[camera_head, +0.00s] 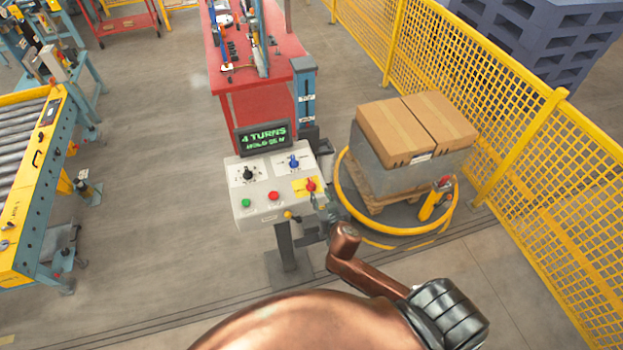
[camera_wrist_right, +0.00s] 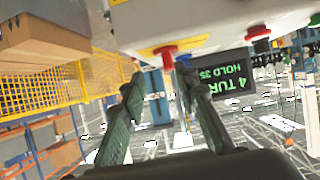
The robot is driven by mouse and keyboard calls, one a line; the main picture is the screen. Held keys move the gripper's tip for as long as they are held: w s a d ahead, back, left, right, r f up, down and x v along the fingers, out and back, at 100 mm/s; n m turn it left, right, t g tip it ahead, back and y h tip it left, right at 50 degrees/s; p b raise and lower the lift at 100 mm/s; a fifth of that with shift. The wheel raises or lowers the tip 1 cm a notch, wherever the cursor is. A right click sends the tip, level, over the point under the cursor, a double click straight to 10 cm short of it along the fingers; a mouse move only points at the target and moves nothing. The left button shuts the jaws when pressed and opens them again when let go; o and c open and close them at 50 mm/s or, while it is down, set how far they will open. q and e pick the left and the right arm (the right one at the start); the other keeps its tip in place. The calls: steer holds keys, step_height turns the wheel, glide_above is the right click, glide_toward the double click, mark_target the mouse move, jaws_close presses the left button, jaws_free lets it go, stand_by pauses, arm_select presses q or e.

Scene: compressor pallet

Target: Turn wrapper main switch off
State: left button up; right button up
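The wrapper's main switch is a red rotary knob (camera_head: 311,184) on a yellow plate (camera_head: 300,187) at the right of the grey control panel (camera_head: 258,212). My right gripper (camera_head: 321,203) is close beside the knob, partly hidden by my own arm. In the right wrist view its two fingers (camera_wrist_right: 160,100) are spread apart. The red knob (camera_wrist_right: 168,57) hangs just beyond and between the fingertips, with no clear contact. The handle's exact angle is too small to tell. My left gripper is not in view.
The panel also carries a black knob (camera_head: 248,174), a blue knob (camera_head: 294,162), and green (camera_head: 246,203) and red (camera_head: 273,196) buttons. A display (camera_head: 263,137) reads "4 TURNS". Wrapped boxes (camera_head: 415,130) stand right of it, near a yellow fence (camera_head: 520,120).

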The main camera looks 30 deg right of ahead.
mark_target(312, 184)
steer(key=x, duration=0.3)
steer(key=r+x, duration=0.1)
steer(key=x, duration=0.1)
steer(key=w+a+x, duration=0.1)
steer(key=x, duration=0.2)
steer(key=shift+w+d+p, duration=0.1)
steer(key=shift+w+p, duration=0.15)
steer(key=shift+p, duration=0.15)
steer(key=shift+c, duration=0.5)
jaws_close()
